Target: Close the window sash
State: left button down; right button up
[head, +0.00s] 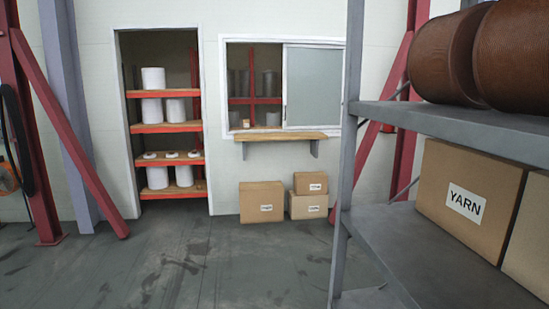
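The window (284,42) is set in the pale wall ahead, with a white frame. Its sash (313,86), a frosted grey pane in a white frame, covers the right half of the opening. The left half (245,80) is open, and shelving with dark items shows through it. A small dark handle appears on the sash's left edge (284,112). A wooden ledge (280,136) on brackets juts out below the window. Neither of my grippers shows in the head view.
A grey shelf rack (347,170) with yarn boxes (473,195) and brown spools (440,62) stands close on the right. Cardboard boxes (262,202) sit under the ledge. A doorway with orange shelves (167,127) is left of the window. The floor (190,255) ahead is clear.

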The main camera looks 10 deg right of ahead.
aim_at(286, 46)
jog(key=i, duration=4.65)
jog(key=z, duration=2.1)
jog(key=i, duration=5.6)
jog(key=u, duration=1.35)
